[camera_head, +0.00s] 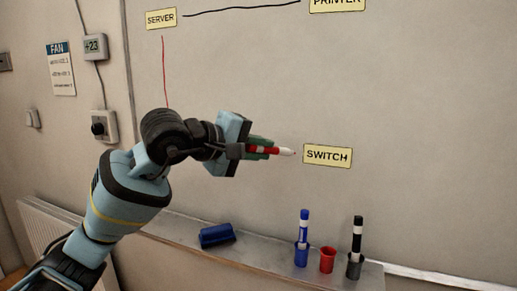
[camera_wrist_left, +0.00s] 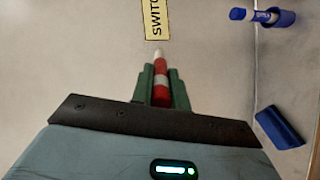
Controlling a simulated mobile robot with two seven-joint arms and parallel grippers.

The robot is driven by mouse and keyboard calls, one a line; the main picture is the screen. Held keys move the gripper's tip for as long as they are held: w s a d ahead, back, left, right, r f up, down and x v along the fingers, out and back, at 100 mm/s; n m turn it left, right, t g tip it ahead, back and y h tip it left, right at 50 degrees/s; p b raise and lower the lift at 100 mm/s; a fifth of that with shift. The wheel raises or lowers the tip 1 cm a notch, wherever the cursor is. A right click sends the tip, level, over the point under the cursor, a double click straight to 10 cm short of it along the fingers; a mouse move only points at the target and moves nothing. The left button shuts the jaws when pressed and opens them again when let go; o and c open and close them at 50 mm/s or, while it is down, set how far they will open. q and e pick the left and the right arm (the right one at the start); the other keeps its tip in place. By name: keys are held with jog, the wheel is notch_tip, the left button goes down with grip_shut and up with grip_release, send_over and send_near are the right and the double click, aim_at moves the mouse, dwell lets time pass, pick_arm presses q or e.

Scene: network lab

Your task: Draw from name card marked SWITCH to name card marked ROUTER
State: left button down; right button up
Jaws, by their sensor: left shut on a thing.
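The name card SWITCH (camera_head: 327,156) is on the whiteboard right of centre; part of it also shows at the top of the left wrist view (camera_wrist_left: 155,20). My left gripper (camera_head: 262,149) is shut on a red marker (camera_head: 268,150) with a white front end. The marker's tip points at the card's left edge, with a small gap in the head view. In the left wrist view the marker (camera_wrist_left: 161,80) lies between the green fingers, its tip just below the card. Whether the tip touches the board I cannot tell. No card marked ROUTER is in view. My right gripper is not in view.
SERVER (camera_head: 161,19) and PRINTER (camera_head: 337,3) cards are joined by a black line. A red line (camera_head: 165,70) runs down from SERVER. The ledge (camera_head: 270,262) holds a blue eraser (camera_head: 216,236), a blue marker (camera_head: 304,226), an empty red cup (camera_head: 327,260) and a black marker (camera_head: 357,234).

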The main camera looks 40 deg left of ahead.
pick_arm(q)
jog(key=shift+w+a, duration=0.1)
jog(key=shift+w, duration=0.35)
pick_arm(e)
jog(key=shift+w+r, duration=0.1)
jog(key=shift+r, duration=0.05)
pick_arm(q)
jog(key=shift+a, duration=0.1)
jog(key=shift+s+a, duration=0.25)
jog(key=shift+a, duration=0.55)
jog(key=shift+s+a, duration=0.2)
jog(key=shift+a, duration=0.55)
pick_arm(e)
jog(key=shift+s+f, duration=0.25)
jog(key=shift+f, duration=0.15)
